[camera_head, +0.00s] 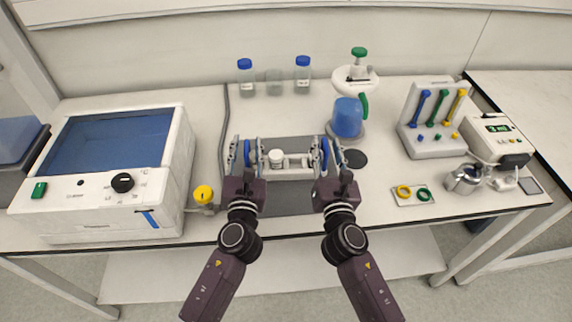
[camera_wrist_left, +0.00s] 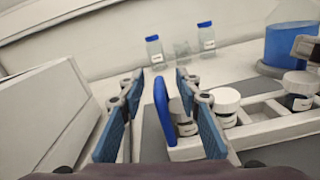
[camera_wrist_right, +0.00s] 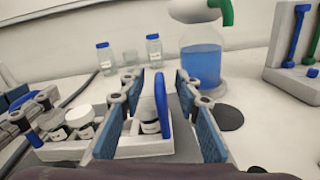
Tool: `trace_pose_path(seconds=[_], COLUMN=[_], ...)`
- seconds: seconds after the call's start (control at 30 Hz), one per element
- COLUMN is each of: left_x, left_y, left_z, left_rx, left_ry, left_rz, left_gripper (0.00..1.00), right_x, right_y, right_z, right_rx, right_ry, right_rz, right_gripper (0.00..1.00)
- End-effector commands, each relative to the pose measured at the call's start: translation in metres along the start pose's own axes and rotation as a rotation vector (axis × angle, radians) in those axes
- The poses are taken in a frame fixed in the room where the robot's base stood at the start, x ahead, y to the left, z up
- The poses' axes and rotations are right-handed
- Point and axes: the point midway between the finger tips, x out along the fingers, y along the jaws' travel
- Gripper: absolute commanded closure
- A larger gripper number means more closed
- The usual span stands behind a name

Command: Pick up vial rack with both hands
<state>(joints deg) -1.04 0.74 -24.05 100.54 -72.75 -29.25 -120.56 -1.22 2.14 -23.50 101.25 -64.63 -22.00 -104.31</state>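The vial rack (camera_head: 291,175) is a light grey tray on the dark mat, with a blue handle at each end and white-capped vials in it. My left gripper (camera_head: 246,150) is open, one finger on either side of the left handle (camera_wrist_left: 162,108). My right gripper (camera_head: 332,151) is open, one finger on either side of the right handle (camera_wrist_right: 161,98). Gaps show between the fingers and the handles in the wrist views. The rack rests level, with its ends partly hidden by the grippers in the head view.
Two blue-capped bottles (camera_head: 245,78) (camera_head: 302,75) and a clear beaker (camera_head: 274,82) stand behind. A blue flask device (camera_head: 347,118) is close to the right. A blue-lidded bath (camera_head: 113,150) and a yellow-knobbed item (camera_head: 203,195) are left. The bench's front edge is near.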

Motion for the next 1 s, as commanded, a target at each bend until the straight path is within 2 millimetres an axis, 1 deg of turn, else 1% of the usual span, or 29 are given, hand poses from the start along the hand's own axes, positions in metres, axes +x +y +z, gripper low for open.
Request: trace_pose_path(seconds=[0.03,0.13,0.4,0.47,0.6,0.7,1.0], left_x=[0.0041,0.0082,0.0089,0.0089,0.0087,0.0087,0.0086], left_y=[0.0003,0.0004,0.0003,0.0003,0.0002,0.0002,0.0002], left_z=[0.0004,0.0001,0.0001,0.0001,0.0001,0.0001,0.0000], left_rx=[0.000,0.000,0.000,0.000,0.000,0.000,0.001], left_ry=[0.000,0.000,0.000,0.000,0.000,0.000,0.000], left_rz=[0.001,0.001,0.000,0.000,0.000,0.000,0.000], left_gripper=[0.69,0.69,0.69,0.74,0.90,1.00,1.00], right_x=[0.0041,0.0081,0.0088,0.0088,0.0087,0.0086,0.0086], right_y=[0.0001,0.0003,0.0003,0.0003,0.0003,0.0003,0.0001], right_z=[0.0000,0.0002,0.0000,0.0000,0.0000,0.0000,0.0000], right_rx=[0.000,0.001,0.001,0.001,0.001,0.001,0.001], right_ry=[0.000,0.000,0.001,0.001,0.000,0.000,0.001], right_rz=[0.000,0.001,0.001,0.001,0.001,0.001,0.000], right_gripper=[0.70,0.70,0.70,0.75,0.91,1.00,1.00])
